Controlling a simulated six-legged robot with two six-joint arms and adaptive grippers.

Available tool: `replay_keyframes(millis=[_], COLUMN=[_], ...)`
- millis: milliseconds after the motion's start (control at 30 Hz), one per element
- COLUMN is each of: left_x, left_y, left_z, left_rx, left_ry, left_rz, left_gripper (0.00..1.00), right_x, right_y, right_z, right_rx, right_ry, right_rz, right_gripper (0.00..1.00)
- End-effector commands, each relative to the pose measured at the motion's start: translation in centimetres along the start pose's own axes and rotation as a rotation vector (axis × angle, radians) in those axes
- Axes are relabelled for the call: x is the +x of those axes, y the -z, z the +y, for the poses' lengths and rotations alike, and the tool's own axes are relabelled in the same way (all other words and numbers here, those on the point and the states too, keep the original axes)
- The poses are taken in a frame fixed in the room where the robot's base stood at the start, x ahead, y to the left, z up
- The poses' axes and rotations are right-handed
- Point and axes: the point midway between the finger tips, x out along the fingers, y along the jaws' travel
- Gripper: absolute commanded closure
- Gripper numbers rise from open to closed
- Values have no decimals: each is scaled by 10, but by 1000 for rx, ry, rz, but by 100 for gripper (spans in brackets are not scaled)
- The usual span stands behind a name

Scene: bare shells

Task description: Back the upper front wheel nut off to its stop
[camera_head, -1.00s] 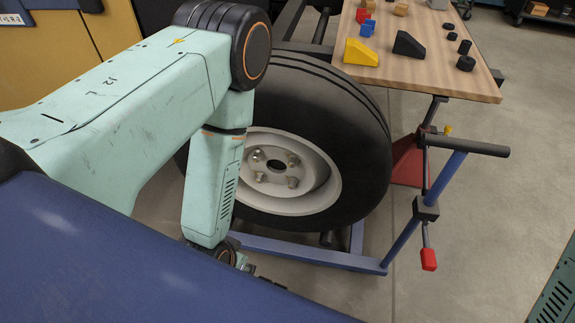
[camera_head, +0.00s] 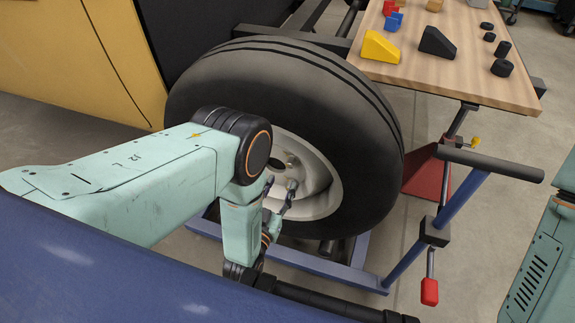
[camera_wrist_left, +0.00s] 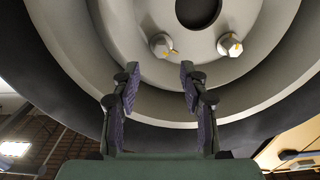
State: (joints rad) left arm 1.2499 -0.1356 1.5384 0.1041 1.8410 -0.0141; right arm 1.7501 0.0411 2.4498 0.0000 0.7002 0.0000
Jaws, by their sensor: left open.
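The wheel is a dark tyre (camera_head: 350,120) around a pale rim (camera_head: 322,205) with metal nuts about a dark centre hole. One nut (camera_head: 292,161) shows in the head view; my arm hides part of the rim. In the left wrist view, two nuts with yellow-orange marks show, the left nut (camera_wrist_left: 161,44) and the right nut (camera_wrist_left: 230,44), below the centre hole (camera_wrist_left: 198,10). I cannot tell which is the upper front one. My left gripper (camera_head: 280,188) is in front of the rim. In the wrist view its fingers (camera_wrist_left: 158,82) are apart and empty, short of the nuts. My right gripper is not visible.
A wooden bench (camera_head: 480,60) at upper right holds a yellow block (camera_head: 380,47), a black wedge (camera_head: 437,42) and several dark cylinders. A blue stand with a black bar (camera_head: 490,164) and red-tipped rod (camera_head: 429,291) stands right of the wheel. A yellow panel (camera_head: 70,60) is left.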

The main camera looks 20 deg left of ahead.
Motion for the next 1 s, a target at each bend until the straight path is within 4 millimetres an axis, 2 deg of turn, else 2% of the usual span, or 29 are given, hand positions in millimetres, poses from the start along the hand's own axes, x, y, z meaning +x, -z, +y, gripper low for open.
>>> replay_keyframes(millis=[167, 600, 733, 1000], left_x=[7, 68, 76, 79], left_y=[1, 1, 2, 3], left_z=[2, 3, 4, 4], left_rx=[-2, -1, -1, -1], left_ry=[-5, -8, -7, -5], left_rz=[25, 22, 19, 19], left_gripper=[56, 56, 56, 56], right_x=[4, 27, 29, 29], right_y=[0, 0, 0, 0], right_z=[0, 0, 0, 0], right_rx=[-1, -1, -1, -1], right_ry=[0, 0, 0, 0], right_rz=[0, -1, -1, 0], right_gripper=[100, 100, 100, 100])
